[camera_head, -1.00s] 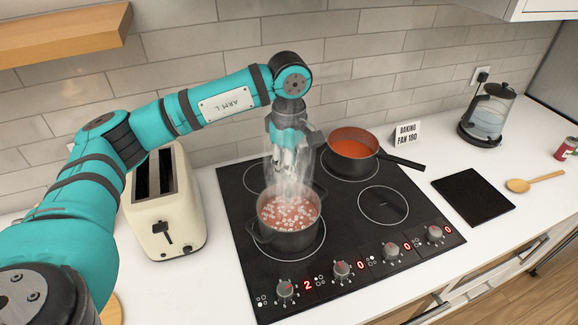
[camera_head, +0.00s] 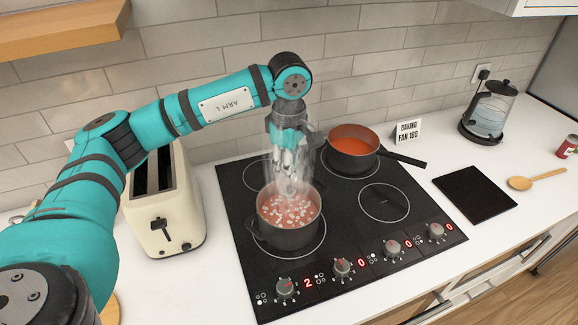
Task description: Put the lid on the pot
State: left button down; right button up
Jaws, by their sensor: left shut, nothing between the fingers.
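A dark pot (camera_head: 287,238) with bubbling, reddish contents stands on the front left ring of the hob, and steam rises from it. My left gripper (camera_head: 290,178) points down above the pot, partly veiled by the steam. It is shut and holds nothing. A second pan (camera_head: 352,163) with orange-red contents and a long dark handle stands on the back right ring. I see no lid in this view. My right gripper is not in view.
The black hob (camera_head: 340,242) has a free front right ring and knobs along its front. A cream toaster (camera_head: 165,205) stands to its left. A black mat (camera_head: 474,194), wooden spoon (camera_head: 535,181), kettle-like jug (camera_head: 488,112), red can (camera_head: 567,147) and sign (camera_head: 407,132) lie rightward.

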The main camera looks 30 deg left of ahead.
aim_at(289, 190)
pick_arm(q)
jog(key=shift+f+b, duration=2)
jog(key=shift+f, duration=0.4)
jog(key=shift+r, duration=0.1)
jog(key=shift+r, duration=0.1)
notch_tip(289, 190, up, 8)
jog(key=p, duration=0.4)
dwell(0.5)
